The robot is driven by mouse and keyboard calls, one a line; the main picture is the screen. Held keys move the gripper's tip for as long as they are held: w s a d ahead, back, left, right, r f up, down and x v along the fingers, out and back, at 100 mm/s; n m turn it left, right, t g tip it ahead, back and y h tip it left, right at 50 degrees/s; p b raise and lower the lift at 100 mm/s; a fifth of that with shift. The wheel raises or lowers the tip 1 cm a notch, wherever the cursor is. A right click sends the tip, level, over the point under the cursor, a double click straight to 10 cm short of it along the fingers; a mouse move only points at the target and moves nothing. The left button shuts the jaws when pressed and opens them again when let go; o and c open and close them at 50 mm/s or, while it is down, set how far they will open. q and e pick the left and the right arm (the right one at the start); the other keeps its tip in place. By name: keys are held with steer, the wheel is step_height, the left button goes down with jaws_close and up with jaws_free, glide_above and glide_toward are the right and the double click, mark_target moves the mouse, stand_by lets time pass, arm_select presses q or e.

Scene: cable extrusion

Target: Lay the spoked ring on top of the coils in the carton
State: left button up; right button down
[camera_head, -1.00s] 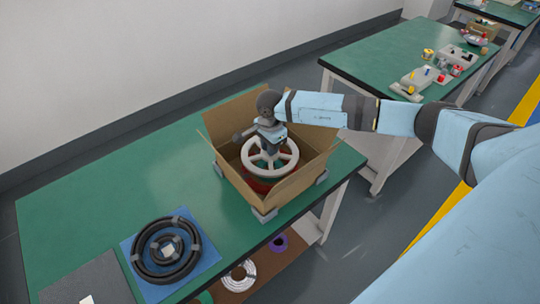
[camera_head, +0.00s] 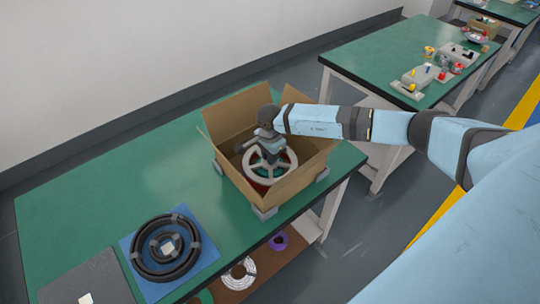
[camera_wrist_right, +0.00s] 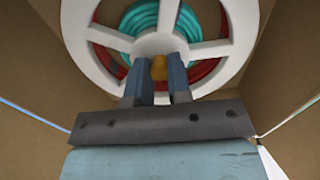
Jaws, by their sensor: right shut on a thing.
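The white spoked ring (camera_head: 253,170) is inside the open carton (camera_head: 291,188) in the head view. In the right wrist view the ring (camera_wrist_right: 206,47) lies close over a red coil (camera_wrist_right: 114,67) and a teal coil (camera_wrist_right: 205,70), which show between its spokes. I cannot tell whether it touches them. My right gripper (camera_wrist_right: 158,75) reaches down into the carton and is shut at the ring's hub; a small yellow-brown piece shows between the fingers. In the head view the gripper (camera_head: 268,155) partly covers the ring. My left gripper is not in view.
The carton's flaps stand open on the green table (camera_head: 90,190). Black coils (camera_head: 148,262) lie on a blue mat (camera_head: 208,255) at the front. Several coils lie on the shelf below. Another table (camera_head: 380,60) with parts stands behind.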

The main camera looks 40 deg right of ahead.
steer(key=c, duration=1.1)
jaws_free()
steer(key=shift+o, duration=0.2)
steer(key=shift+r+p, duration=0.35)
steer(key=shift+p, duration=0.05)
steer(key=shift+r+p, duration=0.55)
steer(key=shift+p, duration=0.05)
step_height(320, 180, up, 5)
steer(key=shift+r+b, duration=0.1)
steer(key=shift+b, duration=0.5)
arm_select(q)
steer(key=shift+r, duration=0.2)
arm_select(e)
step_height(320, 180, up, 6)
